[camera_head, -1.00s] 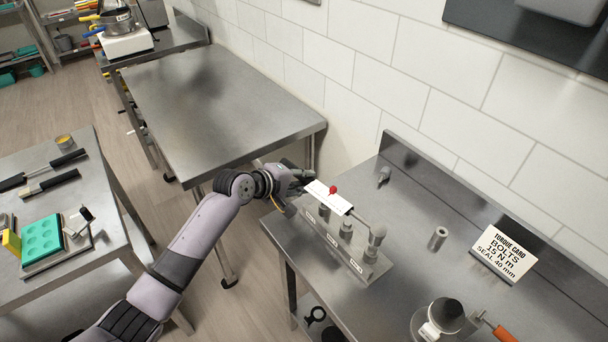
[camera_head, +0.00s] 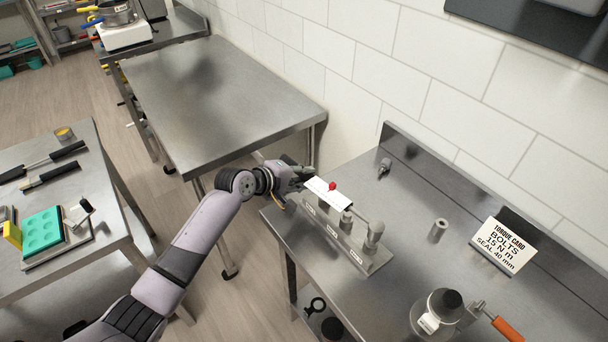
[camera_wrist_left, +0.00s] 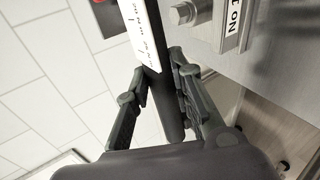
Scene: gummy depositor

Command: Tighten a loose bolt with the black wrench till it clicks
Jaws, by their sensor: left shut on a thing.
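The black wrench (camera_head: 344,204) has a white scale strip and a red knob. My left gripper (camera_head: 300,180) is shut on its dark handle, which also lies between the fingers in the left wrist view (camera_wrist_left: 166,100). The wrench head (camera_head: 376,229) sits at the bolt position at the right end of a grey metal bolt block (camera_head: 372,264); the bolt under it is hidden. Another bolt (camera_head: 346,222) stands in the block beside the wrench shaft. White labels run along the block's front. A block bolt (camera_wrist_left: 184,13) shows close to the wrench in the wrist view. My right gripper is out of view.
The block stands on a steel bench (camera_head: 440,285) with a raised back edge. A loose metal cylinder (camera_head: 438,230), a torque card (camera_head: 503,245), a small fitting (camera_head: 384,167) and an orange-handled tool (camera_head: 507,328) lie around it. The tiled wall is behind.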

